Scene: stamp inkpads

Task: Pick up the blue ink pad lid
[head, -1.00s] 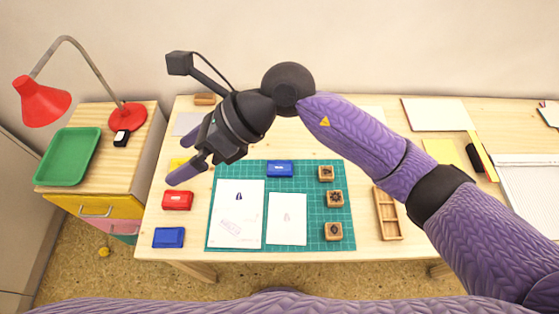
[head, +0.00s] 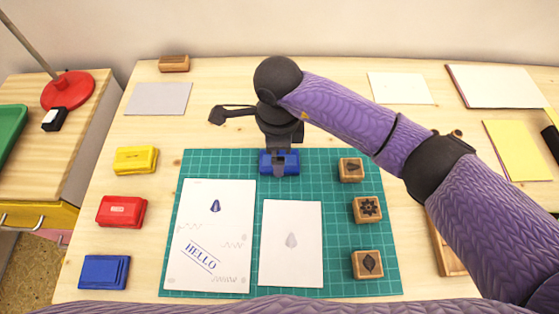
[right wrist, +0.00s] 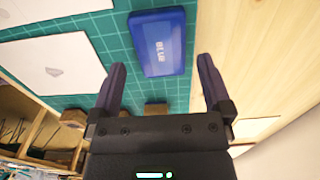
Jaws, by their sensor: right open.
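A blue block labelled "BLUE", which looks like the blue ink pad lid (head: 293,163), lies flat at the back edge of the green cutting mat. My right gripper (head: 279,168) is above it in the head view and hides part of it. In the right wrist view the whole blue lid (right wrist: 158,40) shows, label up, just beyond and between the spread fingertips. My right gripper (right wrist: 161,72) is open and empty, with no visible contact. A second blue pad (head: 104,272) lies on the table at the front left. My left gripper is not in view.
The green mat (head: 340,285) carries two paper sheets (head: 290,270) and three wooden stamps (head: 367,210) at its right. Red (head: 121,211) and yellow (head: 136,160) ink pads lie left of the mat. A wooden tray (head: 445,250) is partly hidden by my right arm.

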